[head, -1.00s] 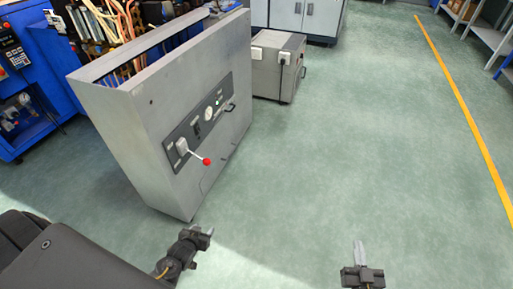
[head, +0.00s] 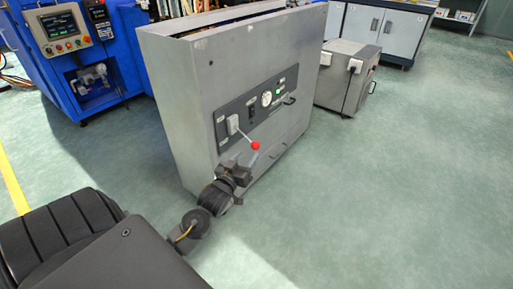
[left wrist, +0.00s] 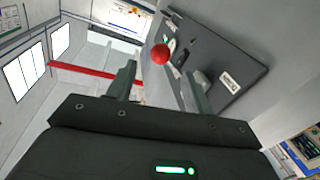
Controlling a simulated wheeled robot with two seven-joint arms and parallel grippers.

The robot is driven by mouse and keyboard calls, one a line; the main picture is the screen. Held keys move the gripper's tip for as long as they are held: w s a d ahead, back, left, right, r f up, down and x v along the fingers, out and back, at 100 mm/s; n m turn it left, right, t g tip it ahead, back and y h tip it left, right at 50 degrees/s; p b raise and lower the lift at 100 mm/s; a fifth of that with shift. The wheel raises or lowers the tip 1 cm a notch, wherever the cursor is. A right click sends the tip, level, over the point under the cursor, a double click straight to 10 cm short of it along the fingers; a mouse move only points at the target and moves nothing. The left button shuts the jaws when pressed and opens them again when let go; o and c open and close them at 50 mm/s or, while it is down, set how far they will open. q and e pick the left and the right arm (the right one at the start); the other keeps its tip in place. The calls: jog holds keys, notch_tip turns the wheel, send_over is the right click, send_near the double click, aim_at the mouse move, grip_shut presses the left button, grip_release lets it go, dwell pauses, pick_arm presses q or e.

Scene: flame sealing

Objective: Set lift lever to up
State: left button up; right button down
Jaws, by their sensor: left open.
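The lift lever (head: 245,137) is a thin light handle with a red ball knob (head: 255,146). It slants down and to the right from a pale switch block (head: 232,124) on the dark control panel of the grey cabinet. My left gripper (head: 244,163) is open, just below the knob in the head view. In the left wrist view, the red knob (left wrist: 160,54) shows in the gap between the open fingers (left wrist: 160,82), beyond their tips. I cannot tell if a finger touches the lever. My right gripper is not in view.
The grey cabinet (head: 180,100) stands in front of me, with a gauge (head: 266,98) on its panel. A blue machine (head: 125,60) is behind it at left, and a smaller grey box (head: 343,78) at right. The green floor at right is clear.

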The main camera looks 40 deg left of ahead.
aim_at(253, 148)
pick_arm(q)
jog(key=b+x, duration=0.2)
jog(key=x, duration=0.6)
jog(key=shift+f, duration=0.1)
grip_shut()
jog(key=shift+a, duration=0.15)
